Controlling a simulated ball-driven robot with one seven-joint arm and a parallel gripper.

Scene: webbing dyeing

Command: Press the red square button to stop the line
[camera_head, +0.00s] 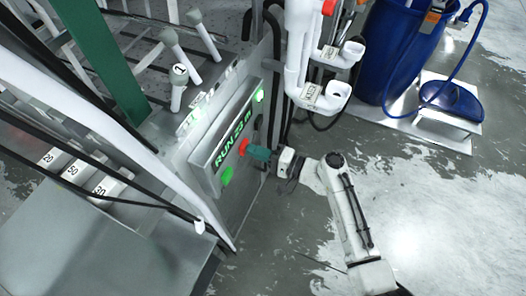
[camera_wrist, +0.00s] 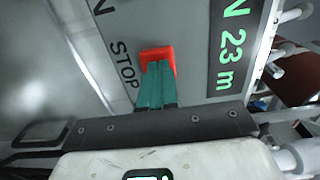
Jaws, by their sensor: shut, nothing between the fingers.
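The red square button (camera_wrist: 158,57) is on a grey control panel (camera_wrist: 190,50), beside the word STOP in the wrist view. In the head view the red button (camera_head: 243,147) shows at the panel's edge, just left of my gripper. My gripper (camera_head: 254,151) is shut, its teal fingers side by side with nothing between them. In the wrist view the tips of my gripper (camera_wrist: 157,68) overlap the lower part of the red button. They appear at or against its face; I cannot tell how far it is pressed in.
A lit display (camera_head: 232,138) reads RUN 23 m, and a green button (camera_head: 227,175) is lower on the panel. White cups (camera_head: 322,98) on pipes stand above my gripper. A blue drum (camera_head: 405,50) is at the back right. The floor at the lower right is open.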

